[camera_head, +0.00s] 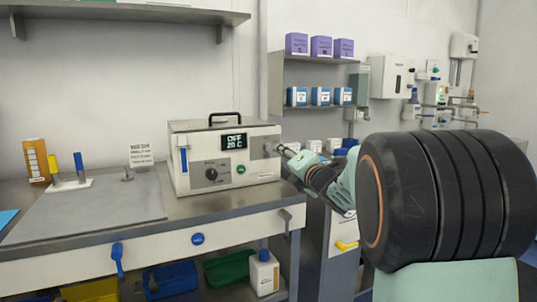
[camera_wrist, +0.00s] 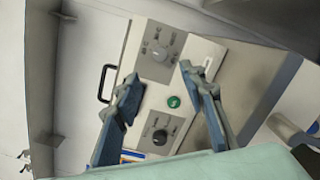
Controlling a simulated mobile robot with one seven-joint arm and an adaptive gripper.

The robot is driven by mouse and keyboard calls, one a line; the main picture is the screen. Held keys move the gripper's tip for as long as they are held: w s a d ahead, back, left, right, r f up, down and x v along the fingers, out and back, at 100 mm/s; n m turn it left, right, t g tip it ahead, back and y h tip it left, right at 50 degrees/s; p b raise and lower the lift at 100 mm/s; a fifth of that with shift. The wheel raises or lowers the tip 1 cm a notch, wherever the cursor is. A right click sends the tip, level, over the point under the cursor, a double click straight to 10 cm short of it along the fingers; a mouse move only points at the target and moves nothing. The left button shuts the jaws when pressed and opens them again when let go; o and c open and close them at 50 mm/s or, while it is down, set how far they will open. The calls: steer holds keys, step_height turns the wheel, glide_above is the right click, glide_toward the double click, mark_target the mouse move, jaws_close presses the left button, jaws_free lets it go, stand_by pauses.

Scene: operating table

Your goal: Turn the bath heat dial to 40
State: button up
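In the head view my gripper (camera_head: 284,151) is at the bath's right front, hiding that corner.
The bath stands on a steel counter (camera_head: 92,215) with a grey mat. A black handle (camera_head: 225,117) is on its lid. A colored-peg stand (camera_head: 68,183) and a sign (camera_head: 140,155) are left. Shelves with boxes (camera_head: 321,47) are behind.

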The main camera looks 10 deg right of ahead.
mark_target(270, 148)
steer(key=x, duration=1)
steer(key=shift+w+a, duration=0.1)
steer(key=shift+w, duration=0.25)
jaws_close()
